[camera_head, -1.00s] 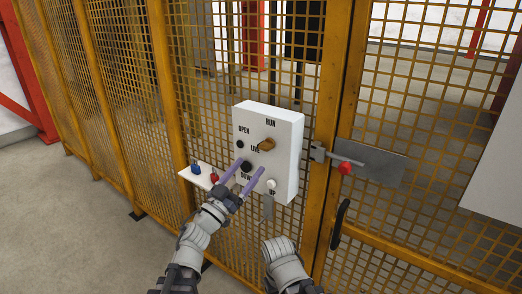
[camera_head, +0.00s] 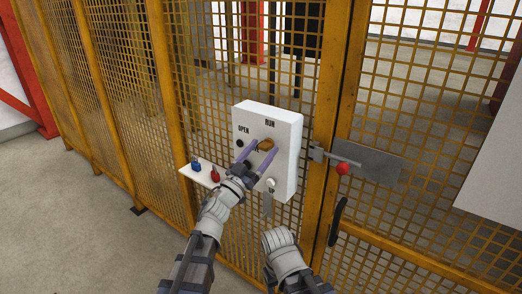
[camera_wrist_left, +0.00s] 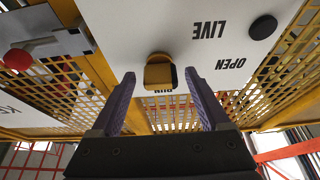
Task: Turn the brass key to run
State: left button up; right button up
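The brass key (camera_head: 266,144) sits on the front of the white control box (camera_head: 287,126), below the RUN label. In the left wrist view, where the labels are upside down, the key (camera_wrist_left: 159,72) shows with the RUN lettering partly hidden behind it. My left gripper (camera_head: 257,151) is open, with its purple fingers to either side of the key. In the left wrist view the fingertips (camera_wrist_left: 160,76) are apart and I see no clear contact. The LIVE and DOWN labels are hidden by the gripper in the head view. My right forearm (camera_head: 285,255) shows below the box; its fingers are not visible.
A small white shelf (camera_head: 187,173) with a blue padlock (camera_head: 196,166) and a red padlock (camera_head: 215,175) is left of the box. A red-knobbed latch (camera_head: 342,168) is on the gate at right. Yellow mesh fence (camera_head: 120,110) stands behind.

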pick_arm(q)
grip_shut()
dwell(0.4)
